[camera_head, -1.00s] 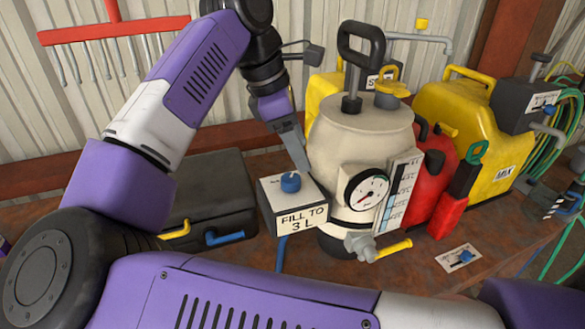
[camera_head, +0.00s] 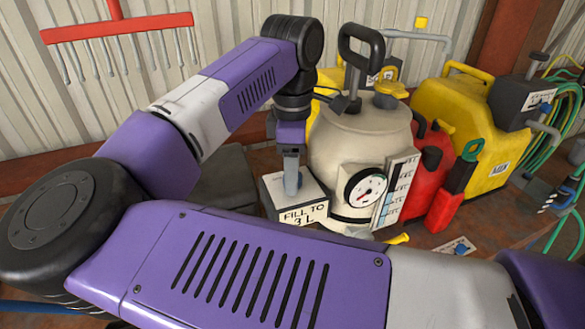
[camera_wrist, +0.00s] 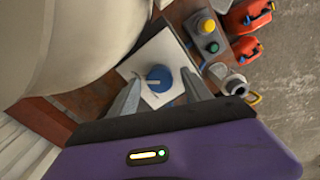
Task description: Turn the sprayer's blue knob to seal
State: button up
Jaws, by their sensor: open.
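The sprayer (camera_head: 350,145) is a cream tank with a black pump handle and a round dial gauge (camera_head: 365,188). A grey box labelled "FILL TO 3 L" (camera_head: 303,216) sits at its left side. The blue knob (camera_wrist: 159,78) is on the white top of this box (camera_wrist: 152,57) in the wrist view, with a pale pointer mark on it. In the head view my gripper's fingers hide most of the knob. My gripper (camera_wrist: 159,97) is open and points down over the box, with one finger on each side of the knob. I cannot tell whether the fingers touch it.
A red can (camera_head: 425,170) and a yellow can (camera_head: 465,130) stand right of the sprayer. A dark case (camera_head: 225,180) lies at the left behind my arm. The tank wall (camera_wrist: 60,40) is close beside my gripper. A card (camera_head: 455,248) lies at the right.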

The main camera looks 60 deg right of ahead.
jog(key=shift+f, duration=0.35)
grip_shut()
